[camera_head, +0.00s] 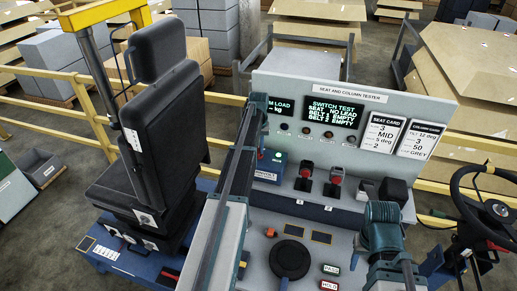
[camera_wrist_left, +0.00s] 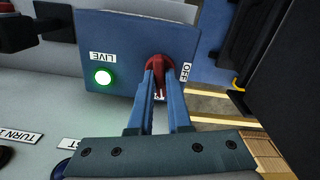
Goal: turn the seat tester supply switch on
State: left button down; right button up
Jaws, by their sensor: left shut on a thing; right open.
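The seat tester supply switch is a red rotary knob (camera_wrist_left: 158,68) on a blue box (camera_wrist_left: 120,40) in the left wrist view. An OFF label (camera_wrist_left: 187,72) sits to its right; another label below it is mostly hidden by my fingers. A green lamp (camera_wrist_left: 103,77) beside the LIVE label is lit. My left gripper (camera_wrist_left: 155,92) is shut on the red knob. In the head view the blue box (camera_head: 268,168) stands on the bench, and my left arm covers part of it. My right gripper (camera_head: 382,238) is open over the bench's right side, its fingers hardly visible.
A grey panel (camera_head: 420,95) with a lit SWITCH TEST screen (camera_head: 333,112) stands behind the box. Two red-topped switches (camera_head: 335,180) are to its right. A black seat (camera_head: 165,120) stands at the left, a steering wheel (camera_head: 495,205) at the right. A black round knob (camera_head: 290,258) is in front.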

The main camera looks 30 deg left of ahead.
aim_at(259, 150)
pick_arm(q)
jog(key=shift+m, duration=1.3)
jog(key=c, duration=0.9)
grip_release()
jog(key=shift+o, duration=0.2)
jog(key=shift+r, duration=0.15)
notch_tip(259, 150, up, 14)
jog(key=p, duration=1.4)
jog(key=shift+f, duration=0.2)
